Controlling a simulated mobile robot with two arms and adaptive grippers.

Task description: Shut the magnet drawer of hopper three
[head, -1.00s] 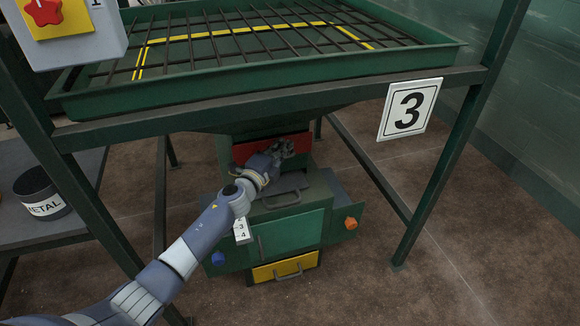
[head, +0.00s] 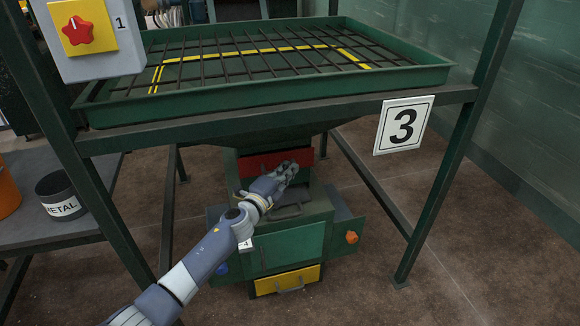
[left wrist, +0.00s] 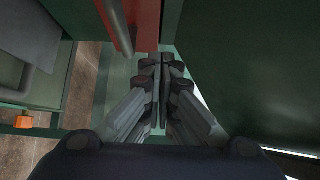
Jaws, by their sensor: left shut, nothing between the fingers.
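Hopper three, marked by a white sign with a 3 (head: 403,125), has a green feed tray (head: 280,95) on a frame. Below it, in the head view, is a red-fronted part (head: 255,164), also in the left wrist view (left wrist: 146,18) with a bar along it. Under that are a grey handle (head: 289,211), a green door (head: 290,248) and a yellow-fronted drawer (head: 268,286). No label shows which is the magnet drawer. My left gripper (head: 292,169) is shut and empty before the red front; the fingertips (left wrist: 162,62) cover part of it. Contact is unclear.
Frame legs (head: 436,190) stand on both sides of the hopper. A side table at left holds a black METAL bin (head: 60,198) and an orange container (head: 7,193). A control box with a red knob (head: 88,35) hangs upper left. The floor at right is clear.

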